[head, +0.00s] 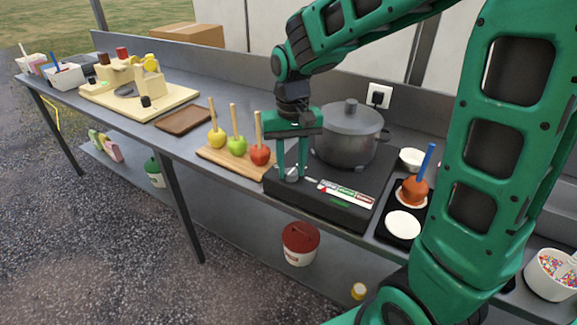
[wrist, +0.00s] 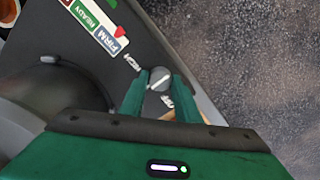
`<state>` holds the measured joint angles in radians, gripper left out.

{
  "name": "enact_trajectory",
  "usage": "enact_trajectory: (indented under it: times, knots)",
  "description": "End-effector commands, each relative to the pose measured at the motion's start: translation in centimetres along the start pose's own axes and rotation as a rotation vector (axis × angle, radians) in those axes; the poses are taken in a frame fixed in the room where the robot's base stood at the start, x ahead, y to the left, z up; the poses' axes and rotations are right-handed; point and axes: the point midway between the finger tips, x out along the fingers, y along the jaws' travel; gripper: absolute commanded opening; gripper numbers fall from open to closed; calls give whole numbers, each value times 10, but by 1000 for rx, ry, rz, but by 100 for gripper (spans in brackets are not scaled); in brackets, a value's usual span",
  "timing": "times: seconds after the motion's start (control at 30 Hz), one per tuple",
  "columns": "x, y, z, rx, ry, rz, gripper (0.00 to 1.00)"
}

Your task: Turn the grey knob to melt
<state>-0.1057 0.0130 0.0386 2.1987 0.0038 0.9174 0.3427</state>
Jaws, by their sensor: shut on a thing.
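The grey knob (wrist: 160,77) is on the black top of the hot plate (wrist: 150,38), near its edge. It is round with a pale line across it. Small white words are printed on either side of it, too small to read surely. My gripper (head: 291,174) reaches straight down at the front left corner of the hot plate (head: 310,201). In the wrist view its two green fingers are shut on the knob's sides. In the head view the fingers partly hide the knob.
A lidded grey pot (head: 345,140) stands on the hot plate. A coloured strip (head: 346,193) with a red pointer lies right of the knob. Toffee apples on a wooden board (head: 215,154) stand close left.

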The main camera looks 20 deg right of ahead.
Motion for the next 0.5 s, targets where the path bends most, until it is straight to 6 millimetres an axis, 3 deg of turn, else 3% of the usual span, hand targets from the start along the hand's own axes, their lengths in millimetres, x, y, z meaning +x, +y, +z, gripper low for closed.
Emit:
enact_trajectory:
  times: [0.07,0.1,0.17,0.5]
  knots:
    - [0,0,0,0,0,0,7]
    - [0,0,0,0,0,0,34]
    - [0,0,0,0,0,0,48]
    - [-2,0,0,-1,1,0,48]
